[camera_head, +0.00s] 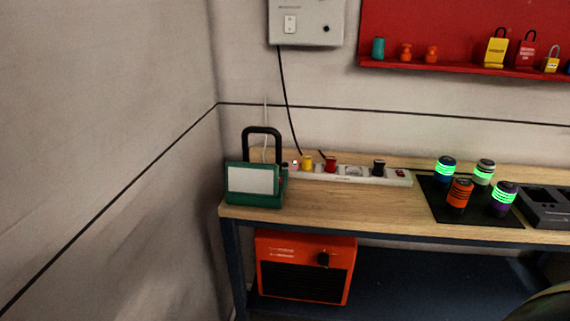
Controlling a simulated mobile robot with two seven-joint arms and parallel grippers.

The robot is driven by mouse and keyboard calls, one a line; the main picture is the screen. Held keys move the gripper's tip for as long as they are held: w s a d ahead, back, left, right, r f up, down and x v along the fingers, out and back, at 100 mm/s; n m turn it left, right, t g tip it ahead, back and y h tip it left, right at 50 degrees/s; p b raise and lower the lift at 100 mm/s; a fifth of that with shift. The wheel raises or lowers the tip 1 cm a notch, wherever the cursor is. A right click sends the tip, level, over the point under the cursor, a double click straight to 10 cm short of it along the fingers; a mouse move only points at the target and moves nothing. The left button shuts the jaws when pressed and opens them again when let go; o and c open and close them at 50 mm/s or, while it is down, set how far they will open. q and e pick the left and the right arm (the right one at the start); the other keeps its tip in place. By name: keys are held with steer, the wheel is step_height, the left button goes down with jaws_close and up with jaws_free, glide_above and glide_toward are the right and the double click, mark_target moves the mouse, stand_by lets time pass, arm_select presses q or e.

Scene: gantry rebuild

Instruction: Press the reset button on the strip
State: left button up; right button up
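A white power strip (392,181) lies along the back of the wooden workbench. A yellow plug (307,163), a red plug (331,164) and a black plug (378,168) stand in it, with a bare socket (354,171) between the red and black ones. A small red switch or button (400,173) sits at its right end. Small details at the left end, beside the green lamp, are too small to make out. I cannot tell for sure which part is the reset button. Neither of my grippers shows.
A green work lamp (235,197) with a black handle stands at the bench's left end, close to the strip. Several banded canisters stand on a black mat (440,208) at right. An orange heater (300,280) sits below. The bench front (350,205) is clear.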

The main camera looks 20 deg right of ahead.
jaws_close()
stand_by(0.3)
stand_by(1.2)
